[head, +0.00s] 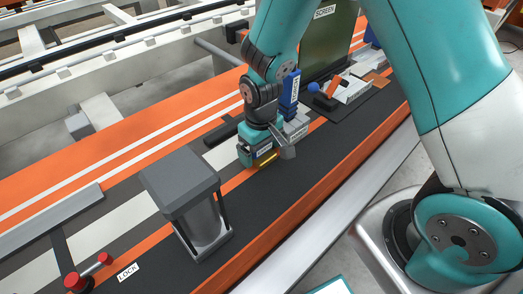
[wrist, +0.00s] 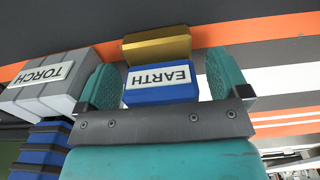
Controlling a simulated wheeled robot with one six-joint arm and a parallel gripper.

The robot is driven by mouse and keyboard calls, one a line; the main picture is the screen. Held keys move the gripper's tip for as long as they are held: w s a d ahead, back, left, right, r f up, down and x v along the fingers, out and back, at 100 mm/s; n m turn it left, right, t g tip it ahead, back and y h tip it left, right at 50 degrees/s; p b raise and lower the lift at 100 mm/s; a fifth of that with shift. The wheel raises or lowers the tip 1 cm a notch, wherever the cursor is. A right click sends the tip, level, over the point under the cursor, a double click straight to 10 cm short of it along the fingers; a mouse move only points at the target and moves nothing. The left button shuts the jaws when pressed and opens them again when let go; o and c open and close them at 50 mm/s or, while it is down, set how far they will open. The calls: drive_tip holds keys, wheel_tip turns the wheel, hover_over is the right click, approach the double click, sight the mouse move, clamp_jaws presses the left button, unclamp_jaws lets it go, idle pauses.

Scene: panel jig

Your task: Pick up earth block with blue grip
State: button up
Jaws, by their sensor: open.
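The earth block (wrist: 160,93) shows in the wrist view as a blue grip with a white EARTH label and a gold part beyond it. Its gold part (head: 265,161) shows low at my gripper in the head view. My gripper (wrist: 163,85) is open, with one teal finger on each side of the blue grip. Small gaps seem to show between fingers and grip; I cannot tell whether either touches. In the head view my gripper (head: 262,152) is low over the dark strip of the panel and hides much of the block.
A grey block labelled TORCH (wrist: 45,82) with a blue grip stands close beside my gripper; its blue grip (head: 289,92) rises in the head view. A grey box-topped stand (head: 180,180), a red-knobbed LOCK lever (head: 75,281) and a green SCREEN panel (head: 327,40) stand along the panel.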

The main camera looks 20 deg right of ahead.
drive_tip(key=c, duration=1.3)
